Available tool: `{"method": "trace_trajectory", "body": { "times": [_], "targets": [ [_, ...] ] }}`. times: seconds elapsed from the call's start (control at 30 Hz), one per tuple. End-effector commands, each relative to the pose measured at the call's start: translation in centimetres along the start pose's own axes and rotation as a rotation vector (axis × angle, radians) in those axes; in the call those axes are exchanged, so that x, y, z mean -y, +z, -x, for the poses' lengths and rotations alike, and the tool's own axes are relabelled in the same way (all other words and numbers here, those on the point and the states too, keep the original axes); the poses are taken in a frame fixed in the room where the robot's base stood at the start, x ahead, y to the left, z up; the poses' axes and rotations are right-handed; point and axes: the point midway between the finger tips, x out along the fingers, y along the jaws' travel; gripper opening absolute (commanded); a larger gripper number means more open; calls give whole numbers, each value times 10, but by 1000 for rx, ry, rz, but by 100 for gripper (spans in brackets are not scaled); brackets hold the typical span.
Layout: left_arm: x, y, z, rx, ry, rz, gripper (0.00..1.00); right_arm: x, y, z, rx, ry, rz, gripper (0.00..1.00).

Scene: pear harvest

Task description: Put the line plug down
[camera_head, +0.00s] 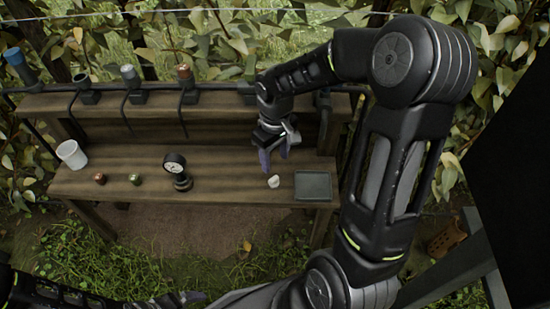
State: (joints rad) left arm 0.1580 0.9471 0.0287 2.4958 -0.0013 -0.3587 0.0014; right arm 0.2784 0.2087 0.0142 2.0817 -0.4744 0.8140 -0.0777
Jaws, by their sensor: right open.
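My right gripper (275,160) is open above the wooden bench (225,180), its purple-grey fingers pointing down. A small white piece (273,181) lies on the bench just in front of the fingertips and looks apart from them. It may be the line plug, but it is too small to tell for sure. A dark flat tray (313,185) lies to its right. My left gripper (188,297) is low at the bottom edge, in front of the bench, and its jaws are not clear.
A dial gauge (175,171) stands mid-bench. Several capped fittings, one orange-topped (185,80), line the raised back shelf. The bench between gauge and white piece is clear.

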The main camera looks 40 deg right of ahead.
Motion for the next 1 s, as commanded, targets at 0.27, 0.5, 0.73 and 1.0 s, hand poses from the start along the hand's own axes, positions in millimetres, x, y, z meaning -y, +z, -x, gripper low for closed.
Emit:
{"method": "trace_trajectory", "body": {
  "times": [0.27, 0.5, 0.73, 1.0],
  "targets": [
    [-8, 0, 21, -1, -1, -2, 95, 0, 0, 27, 1, 0, 0, 50],
    [-7, -1, 20, -1, -1, -1, 95, 0, 0, 26, 1, -1, 0, 50],
    [-7, -1, 20, -1, -1, -1, 95, 0, 0, 26, 1, -1, 0, 50],
    [-7, -1, 20, -1, -1, -1, 95, 0, 0, 26, 1, -1, 0, 50]
  ]
}}
